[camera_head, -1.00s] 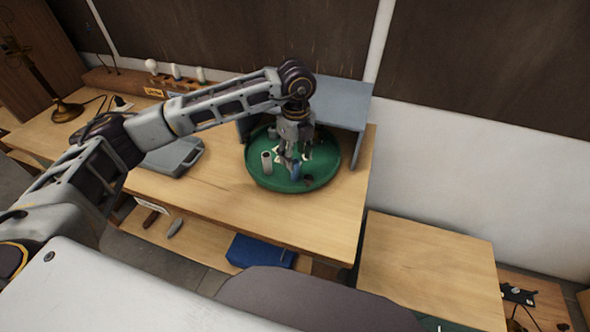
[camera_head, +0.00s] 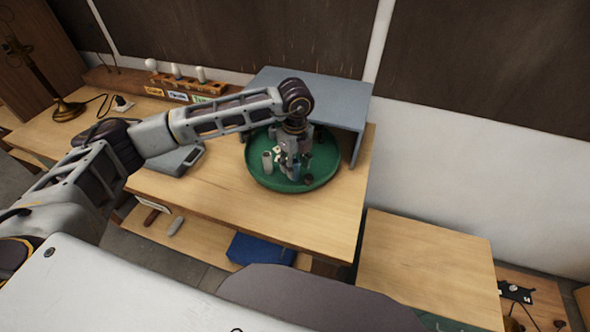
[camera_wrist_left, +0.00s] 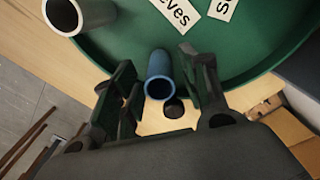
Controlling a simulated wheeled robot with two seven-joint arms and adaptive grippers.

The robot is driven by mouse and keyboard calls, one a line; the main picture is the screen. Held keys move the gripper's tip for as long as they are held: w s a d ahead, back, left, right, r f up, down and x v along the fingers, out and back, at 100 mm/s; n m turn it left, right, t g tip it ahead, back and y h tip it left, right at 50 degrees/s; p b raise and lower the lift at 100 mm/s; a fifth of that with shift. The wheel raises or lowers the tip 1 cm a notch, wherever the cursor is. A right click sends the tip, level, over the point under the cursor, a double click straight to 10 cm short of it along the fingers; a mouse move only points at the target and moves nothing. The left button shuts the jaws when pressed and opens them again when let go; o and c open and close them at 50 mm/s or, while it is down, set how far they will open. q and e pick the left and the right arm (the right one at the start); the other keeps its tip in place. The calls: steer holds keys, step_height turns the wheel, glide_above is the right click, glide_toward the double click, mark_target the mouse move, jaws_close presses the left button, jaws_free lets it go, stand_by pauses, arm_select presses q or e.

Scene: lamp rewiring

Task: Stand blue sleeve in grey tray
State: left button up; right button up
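The blue sleeve (camera_wrist_left: 159,76) stands on a round green tray (camera_wrist_left: 116,48) in the left wrist view. It also shows partly behind the fingers in the head view (camera_head: 296,174). My left gripper (camera_wrist_left: 166,88) is open, with one finger on each side of the sleeve and gaps visible between them. The round tray's rim (camera_head: 254,176) shows below my left gripper (camera_head: 293,170) in the head view. A flat grey tray-like box (camera_head: 184,160) lies on the bench to the left, partly hidden by my left arm. My right gripper is out of view.
A pale sleeve (camera_head: 267,162) stands on the round tray beside the gripper, near label cards (camera_wrist_left: 175,14). A small dark piece (camera_wrist_left: 174,108) lies by the blue sleeve. A grey raised shelf (camera_head: 330,98) stands behind. The bench front (camera_head: 240,215) is clear.

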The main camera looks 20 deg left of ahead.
arm_select(q)
steer(key=c, duration=0.4)
steer(key=shift+c, duration=0.9)
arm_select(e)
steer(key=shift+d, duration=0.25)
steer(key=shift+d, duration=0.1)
arm_select(q)
step_height(320, 180, up, 10)
steer(key=b, duration=0.1)
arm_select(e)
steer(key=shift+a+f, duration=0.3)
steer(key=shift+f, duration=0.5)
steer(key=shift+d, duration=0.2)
